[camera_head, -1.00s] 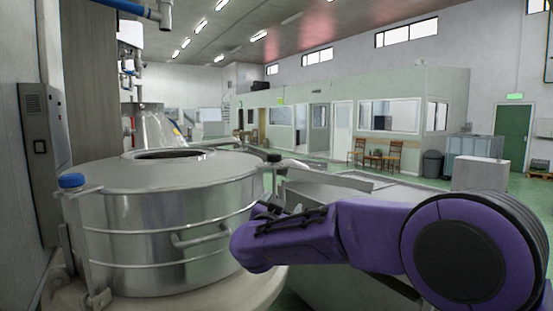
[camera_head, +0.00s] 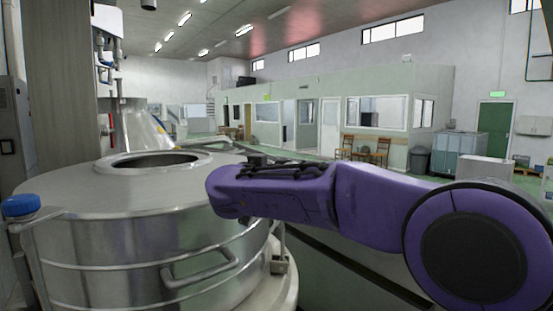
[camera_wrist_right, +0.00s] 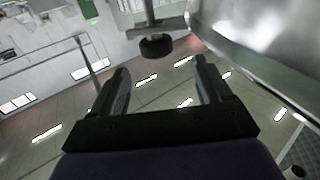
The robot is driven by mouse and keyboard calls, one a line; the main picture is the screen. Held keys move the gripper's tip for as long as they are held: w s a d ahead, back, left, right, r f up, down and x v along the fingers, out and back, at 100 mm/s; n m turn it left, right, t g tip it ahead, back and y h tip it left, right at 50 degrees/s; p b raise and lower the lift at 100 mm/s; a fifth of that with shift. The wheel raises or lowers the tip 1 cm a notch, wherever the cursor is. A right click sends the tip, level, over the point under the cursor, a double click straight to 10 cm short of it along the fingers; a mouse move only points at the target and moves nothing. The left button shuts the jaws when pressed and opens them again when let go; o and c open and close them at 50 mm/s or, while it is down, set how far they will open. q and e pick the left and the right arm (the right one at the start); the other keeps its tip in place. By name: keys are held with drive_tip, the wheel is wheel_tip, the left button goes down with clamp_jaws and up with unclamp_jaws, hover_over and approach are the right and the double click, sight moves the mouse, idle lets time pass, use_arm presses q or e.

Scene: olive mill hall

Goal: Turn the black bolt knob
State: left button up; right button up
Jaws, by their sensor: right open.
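The black bolt knob (camera_wrist_right: 156,46) shows in the right wrist view, on a metal bolt beside the shiny tank wall. It lies just beyond the fingertips of my right gripper (camera_wrist_right: 156,66), roughly midway between them and apart from both. The right gripper is open and empty. In the head view the tank (camera_head: 110,240) has a flat steel lid with a round opening. My purple right arm crosses in front of its right side and hides the right gripper. A dark shape shows just above the arm there; I cannot tell if it is the knob. My left gripper is out of view.
A blue knob (camera_head: 20,206) tops another bolt at the tank's left edge. A bar handle (camera_head: 200,270) sticks out of the tank's front. The green floor, chairs (camera_head: 378,151) and office cabin (camera_head: 330,110) lie far behind.

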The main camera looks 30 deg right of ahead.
sight(285, 159)
drive_tip(key=shift+w+d+r+p, duration=0.2)
drive_tip(key=shift+w+p, duration=0.15)
drive_tip(key=shift+w, duration=0.35)
drive_tip(key=p+x, duration=0.1)
drive_tip(key=x, duration=0.2)
drive_tip(key=p+x, duration=0.1)
drive_tip(key=x, duration=0.2)
drive_tip(key=s+p+x, duration=0.1)
drive_tip(key=p+x, duration=0.1)
drive_tip(key=x, duration=0.1)
drive_tip(key=shift+w+d, duration=0.25)
drive_tip(key=shift+d, duration=0.35)
drive_tip(key=shift+s+a, duration=0.2)
drive_tip(key=shift+s, duration=0.05)
drive_tip(key=shift+r, duration=0.1)
drive_tip(key=c, duration=1)
